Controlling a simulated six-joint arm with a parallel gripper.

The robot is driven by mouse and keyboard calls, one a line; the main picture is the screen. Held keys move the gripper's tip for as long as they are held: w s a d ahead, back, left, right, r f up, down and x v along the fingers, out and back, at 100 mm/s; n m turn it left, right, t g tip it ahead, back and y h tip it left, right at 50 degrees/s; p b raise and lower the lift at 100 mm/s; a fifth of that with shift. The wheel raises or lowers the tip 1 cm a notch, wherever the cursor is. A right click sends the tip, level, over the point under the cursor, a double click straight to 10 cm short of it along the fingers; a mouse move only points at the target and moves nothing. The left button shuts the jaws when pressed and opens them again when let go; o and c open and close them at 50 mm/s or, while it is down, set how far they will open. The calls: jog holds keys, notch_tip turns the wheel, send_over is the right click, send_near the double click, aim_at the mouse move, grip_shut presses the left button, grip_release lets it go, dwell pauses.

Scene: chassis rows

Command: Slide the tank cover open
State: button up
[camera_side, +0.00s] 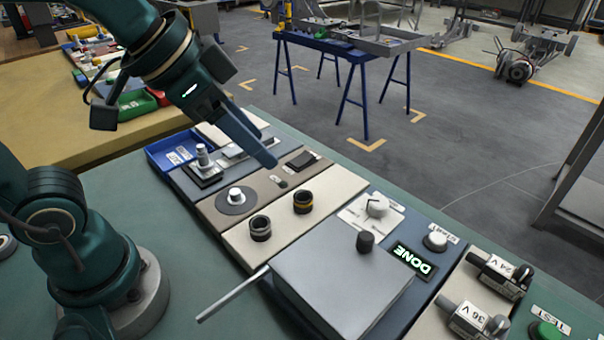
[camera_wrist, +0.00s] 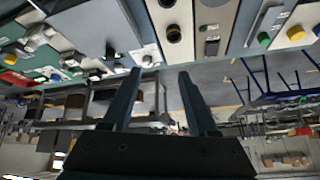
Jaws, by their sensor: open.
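The tank cover appears to be the large flat grey plate (camera_side: 340,285) on the near part of the panel row in the side view. A dark round knob (camera_side: 366,241) stands near its far edge, and a thin pale rod (camera_side: 232,295) sticks out at its left. In the wrist view a grey plate (camera_wrist: 92,25) with a dark knob (camera_wrist: 110,50), likely the same cover, is at the upper left. My gripper (camera_side: 268,158) is open and empty above the farther panels, apart from the cover. Its two fingers (camera_wrist: 159,75) are spread in the wrist view. What lies under the plate is hidden.
Two dark rings (camera_side: 260,228) (camera_side: 303,202), a white dial (camera_side: 376,206) and a lit DONE display (camera_side: 411,258) stand around the cover. Connectors marked 24 V (camera_side: 500,275) and 36 V (camera_side: 472,318) are at the right. A blue tray (camera_side: 168,152) is at the far left end.

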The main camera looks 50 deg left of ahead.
jog(key=w+d+m+h, duration=0.1)
jog(key=w+d+m, duration=0.1)
jog(key=w+d, duration=0.2)
jog(key=m+g, duration=0.3)
send_over(365, 235)
jog(key=s+a, duration=0.2)
jog(key=shift+h, duration=0.4)
jog(key=f, duration=0.6)
jog(key=shift+w+d+f, duration=0.2)
jog(key=shift+f, duration=0.05)
jog(key=x, duration=0.4)
jog(key=shift+s, duration=0.1)
jog(key=shift+d+f, duration=0.1)
jog(key=shift+f, duration=0.25)
jog(key=shift+c, duration=0.3)
grip_shut()
jog(key=shift+r, duration=0.1)
